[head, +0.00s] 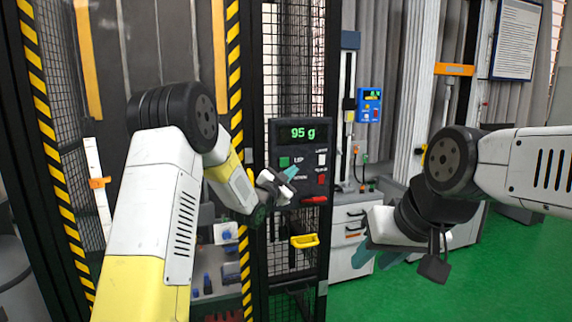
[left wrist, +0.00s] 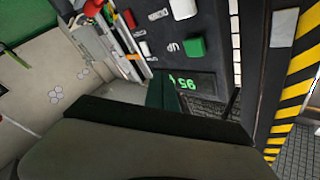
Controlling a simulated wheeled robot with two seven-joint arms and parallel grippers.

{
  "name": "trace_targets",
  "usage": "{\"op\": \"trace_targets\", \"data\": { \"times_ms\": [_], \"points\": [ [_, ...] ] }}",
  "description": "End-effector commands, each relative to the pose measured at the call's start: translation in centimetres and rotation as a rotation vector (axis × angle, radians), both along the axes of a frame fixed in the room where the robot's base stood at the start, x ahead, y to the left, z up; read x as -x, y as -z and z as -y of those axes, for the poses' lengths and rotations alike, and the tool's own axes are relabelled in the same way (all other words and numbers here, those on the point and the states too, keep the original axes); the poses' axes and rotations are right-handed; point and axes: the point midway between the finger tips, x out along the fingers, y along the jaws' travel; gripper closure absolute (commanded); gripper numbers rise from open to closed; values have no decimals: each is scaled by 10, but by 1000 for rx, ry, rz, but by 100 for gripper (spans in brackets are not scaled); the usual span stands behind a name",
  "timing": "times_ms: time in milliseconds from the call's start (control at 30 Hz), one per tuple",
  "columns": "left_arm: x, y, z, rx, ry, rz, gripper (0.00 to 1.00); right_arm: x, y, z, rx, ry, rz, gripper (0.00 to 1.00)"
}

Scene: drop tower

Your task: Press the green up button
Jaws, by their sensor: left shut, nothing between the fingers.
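In the left wrist view the green button (left wrist: 191,48) stands out from the panel, beside the green digits. My left gripper (head: 289,173) is shut and empty, in front of the panel, just below and right of the button in the head view. Its dark teal fingertips (left wrist: 163,92) show apart from the button in the wrist view. My right gripper (head: 376,258) hangs low at the right, its teal fingers spread apart.
The panel also has a white button (head: 322,160) and a red button (head: 321,179). A black mesh cage with yellow-black striped posts (head: 236,70) surrounds the tower. A yellow handle (head: 304,241) is below the panel. Open green floor (head: 455,275) lies at the right.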

Motion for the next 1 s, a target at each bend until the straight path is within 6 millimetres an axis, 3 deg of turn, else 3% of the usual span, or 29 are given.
{"op": "trace_targets", "data": {
  "times_ms": [400,1000],
  "points": [
    [-50,1,-17,0,-1,-1,100,0,0,0,0,0,0,64],
    [-58,0,-19,0,0,0,100,0,0,0,0,0,0,64]
  ]
}}
